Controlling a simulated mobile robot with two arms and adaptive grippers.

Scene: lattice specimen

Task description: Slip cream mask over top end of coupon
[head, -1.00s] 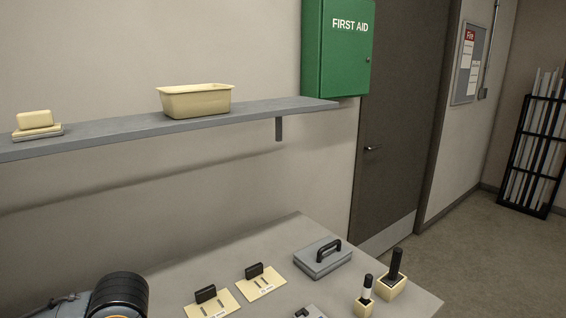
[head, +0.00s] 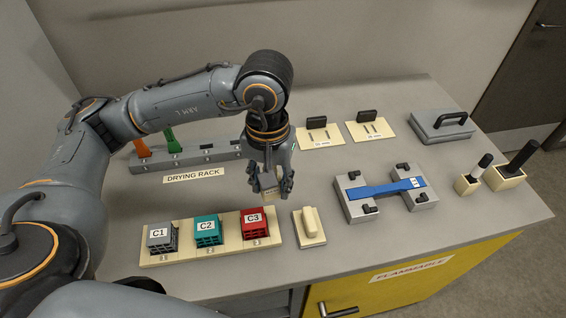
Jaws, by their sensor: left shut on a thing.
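My left gripper (head: 271,190) points down over the middle of the bench, behind the red C3 block. It is shut on a small cream piece (head: 270,193), which looks like the cream mask; the fingers partly hide it. The piece is held above the bench top. A blue dog-bone strip (head: 386,187), which may be the coupon, lies flat across a grey clamp fixture (head: 358,209) right of the gripper, apart from the cream piece. My right gripper is not in view.
A cream tray (head: 160,259) holds lattice blocks C1 (head: 161,238), C2 (head: 207,231) and C3 (head: 256,223). A cream holder (head: 312,226) stands beside it. The drying rack (head: 190,155) is behind. A grey lidded box (head: 440,126) and two pots (head: 467,184) stand right.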

